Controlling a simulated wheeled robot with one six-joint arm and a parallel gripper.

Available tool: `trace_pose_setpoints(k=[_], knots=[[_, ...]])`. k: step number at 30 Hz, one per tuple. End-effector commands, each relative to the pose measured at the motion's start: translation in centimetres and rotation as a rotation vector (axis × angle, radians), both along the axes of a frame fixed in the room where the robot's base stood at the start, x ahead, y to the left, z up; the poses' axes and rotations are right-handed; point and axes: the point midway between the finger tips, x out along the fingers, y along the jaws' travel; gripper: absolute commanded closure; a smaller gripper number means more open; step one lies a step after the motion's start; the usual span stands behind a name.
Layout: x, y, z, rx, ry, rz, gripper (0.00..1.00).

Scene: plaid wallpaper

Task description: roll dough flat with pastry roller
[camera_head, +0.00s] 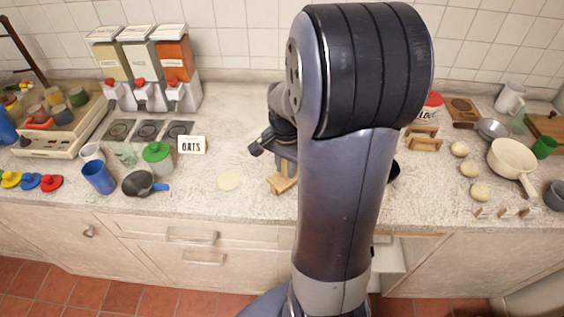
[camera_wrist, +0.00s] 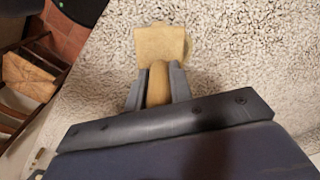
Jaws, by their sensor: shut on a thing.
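A light wooden tool, looking like the pastry roller (camera_head: 282,183), is below the gripper. In the wrist view my gripper (camera_wrist: 158,83) is shut on the roller's wooden handle, and its wider squarish end (camera_wrist: 160,44) sticks out beyond the fingertips over the counter. Whether the roller touches the counter I cannot tell.
Several round dough-coloured balls (camera_head: 470,169) sit at the right beside a cream pan (camera_head: 513,160).

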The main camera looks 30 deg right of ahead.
Motion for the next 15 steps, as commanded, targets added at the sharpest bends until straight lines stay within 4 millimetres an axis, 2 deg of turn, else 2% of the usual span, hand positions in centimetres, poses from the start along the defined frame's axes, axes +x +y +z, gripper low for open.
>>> trace_pose_setpoints(k=[5, 15], knots=[[0.1, 0.1, -0.2, 0.002, 0.005, 0.001, 1.00], [2.0, 0.5, 0.0, 0.002, 0.005, 0.001, 1.00]])
